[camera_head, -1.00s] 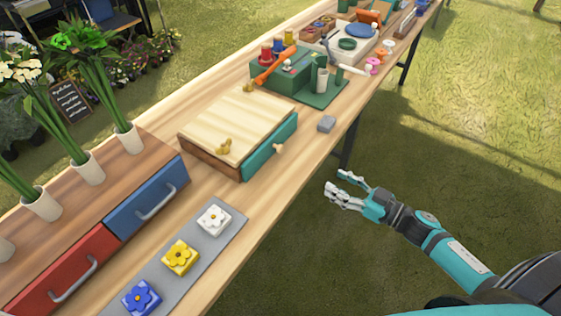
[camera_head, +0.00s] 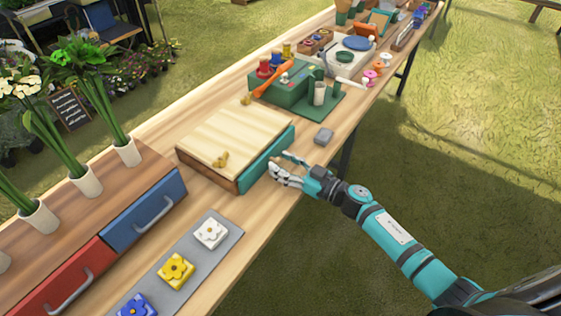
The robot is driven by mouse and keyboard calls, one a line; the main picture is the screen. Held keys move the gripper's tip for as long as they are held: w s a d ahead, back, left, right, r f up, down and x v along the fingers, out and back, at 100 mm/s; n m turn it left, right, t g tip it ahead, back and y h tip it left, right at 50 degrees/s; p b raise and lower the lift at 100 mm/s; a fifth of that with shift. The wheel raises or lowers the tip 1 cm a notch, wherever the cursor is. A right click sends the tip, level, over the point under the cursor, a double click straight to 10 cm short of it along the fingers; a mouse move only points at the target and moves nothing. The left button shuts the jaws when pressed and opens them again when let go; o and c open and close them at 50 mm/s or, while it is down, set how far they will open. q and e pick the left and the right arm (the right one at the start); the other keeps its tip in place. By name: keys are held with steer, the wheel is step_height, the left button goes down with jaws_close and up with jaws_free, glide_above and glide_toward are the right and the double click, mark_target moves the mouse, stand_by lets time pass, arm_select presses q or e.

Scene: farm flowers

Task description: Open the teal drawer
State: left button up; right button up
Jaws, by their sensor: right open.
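The teal drawer (camera_head: 257,172) is the front of a low wooden box (camera_head: 231,135) with a pale top, on the long wooden table. The drawer front sits flush with the box, so it looks closed. My right gripper (camera_head: 275,170) is open, with its fingers right in front of the teal front, around where the small knob is. The fingers hide the knob, and I cannot tell whether they touch it. My left gripper is not in view.
Left of the box is a wooden cabinet with a blue drawer (camera_head: 148,211) and a red drawer (camera_head: 64,281). A grey mat (camera_head: 221,248) with flower blocks lies in front.

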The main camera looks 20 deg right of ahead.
steer(key=shift+w+a, duration=0.35)
steer(key=shift+w, duration=0.1)
jaws_close()
